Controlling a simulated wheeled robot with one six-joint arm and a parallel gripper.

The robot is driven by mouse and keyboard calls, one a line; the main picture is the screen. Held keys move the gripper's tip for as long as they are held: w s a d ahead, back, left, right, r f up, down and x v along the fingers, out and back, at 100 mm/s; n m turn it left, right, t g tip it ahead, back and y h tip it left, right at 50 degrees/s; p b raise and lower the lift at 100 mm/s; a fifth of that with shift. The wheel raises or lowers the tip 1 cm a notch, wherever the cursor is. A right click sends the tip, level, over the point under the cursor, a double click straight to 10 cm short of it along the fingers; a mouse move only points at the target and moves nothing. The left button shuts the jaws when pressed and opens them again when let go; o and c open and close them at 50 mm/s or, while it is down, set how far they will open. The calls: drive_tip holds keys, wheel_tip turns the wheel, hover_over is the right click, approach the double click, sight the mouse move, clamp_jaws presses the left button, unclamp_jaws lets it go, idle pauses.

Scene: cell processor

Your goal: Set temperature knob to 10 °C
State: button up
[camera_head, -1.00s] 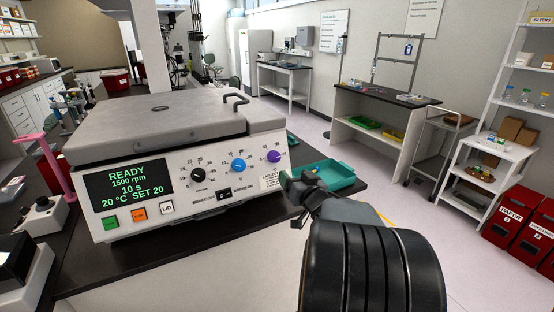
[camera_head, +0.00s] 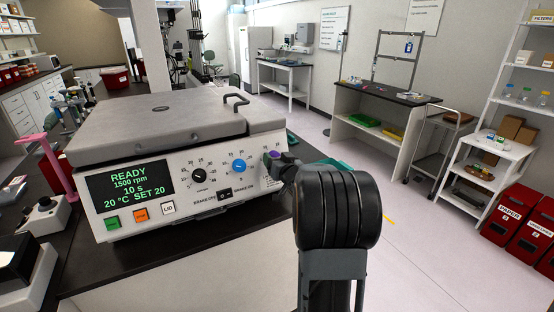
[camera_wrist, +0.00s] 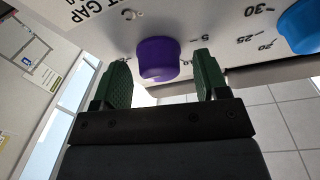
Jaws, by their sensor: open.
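The cell processor (camera_head: 150,135) stands on a dark bench. Its display (camera_head: 129,184) reads READY, 1500 rpm, 10 s, 20 °C SET 20. Its front has a black knob (camera_head: 200,176), a blue knob (camera_head: 238,166) and a purple knob (camera_head: 275,155), each with a printed scale. In the wrist view the purple knob (camera_wrist: 158,60) sits between the two green fingers of my gripper (camera_wrist: 162,72), with a gap on both sides. The blue knob (camera_wrist: 300,25) is at the upper right there. In the head view my gripper (camera_head: 272,162) partly hides the purple knob.
Green (camera_head: 112,223), orange (camera_head: 140,214) and white LID (camera_head: 168,208) buttons and a rocker switch (camera_head: 225,195) are on the same panel. A teal tray (camera_head: 335,165) lies behind my wrist, mostly hidden. Floor to the right is open.

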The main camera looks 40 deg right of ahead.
drive_tip(key=c, duration=0.9)
